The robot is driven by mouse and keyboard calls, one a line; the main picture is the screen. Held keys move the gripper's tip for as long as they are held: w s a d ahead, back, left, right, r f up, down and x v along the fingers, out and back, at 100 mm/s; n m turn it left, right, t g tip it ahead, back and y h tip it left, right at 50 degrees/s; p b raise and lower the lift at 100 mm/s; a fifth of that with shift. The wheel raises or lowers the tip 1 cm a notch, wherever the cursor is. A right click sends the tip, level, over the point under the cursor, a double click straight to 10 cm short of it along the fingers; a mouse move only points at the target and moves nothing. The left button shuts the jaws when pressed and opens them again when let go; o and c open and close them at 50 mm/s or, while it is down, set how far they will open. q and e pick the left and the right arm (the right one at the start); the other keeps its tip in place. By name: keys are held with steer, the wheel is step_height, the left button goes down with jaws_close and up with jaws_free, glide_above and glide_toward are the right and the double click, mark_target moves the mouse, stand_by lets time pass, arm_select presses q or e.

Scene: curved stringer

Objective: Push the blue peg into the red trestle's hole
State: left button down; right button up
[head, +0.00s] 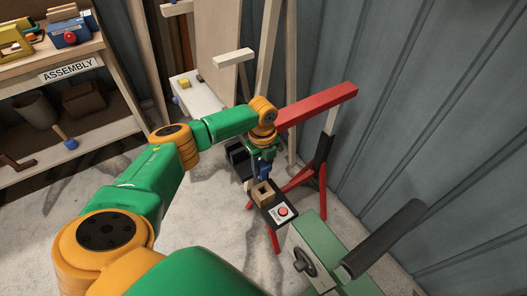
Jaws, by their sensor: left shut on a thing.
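My left gripper (262,158) reaches in from the left and points down. It is shut on a small blue piece (264,168), which looks like the blue peg. The peg is just above a wooden block (264,196) with a dark square opening in its top. I cannot tell whether the peg's tip touches the block or is inside the opening. The block sits on a dark plate by the red trestle (318,108), whose long red beam runs to the upper right above splayed red legs. My right gripper is not in view.
A red button (283,211) on a white panel is close to the block. A green machine (318,262) with a black handwheel stands at the lower right. A workbench (75,62) marked ASSEMBLY is at the upper left. A corrugated wall (440,100) closes the right side.

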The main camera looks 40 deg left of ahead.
mark_target(263, 178)
arm_select(q)
step_height(263, 178, down, 6)
steer(key=b, duration=0.4)
steer(key=shift+r, duration=0.1)
steer(key=shift+r, duration=0.1)
steer(key=shift+p, duration=0.4)
stand_by(0.9)
steer(key=shift+f, duration=0.3)
stand_by(0.5)
steer(key=shift+p, duration=0.3)
stand_by(1.1)
steer(key=shift+f+b, duration=0.6)
steer(key=shift+f, duration=0.05)
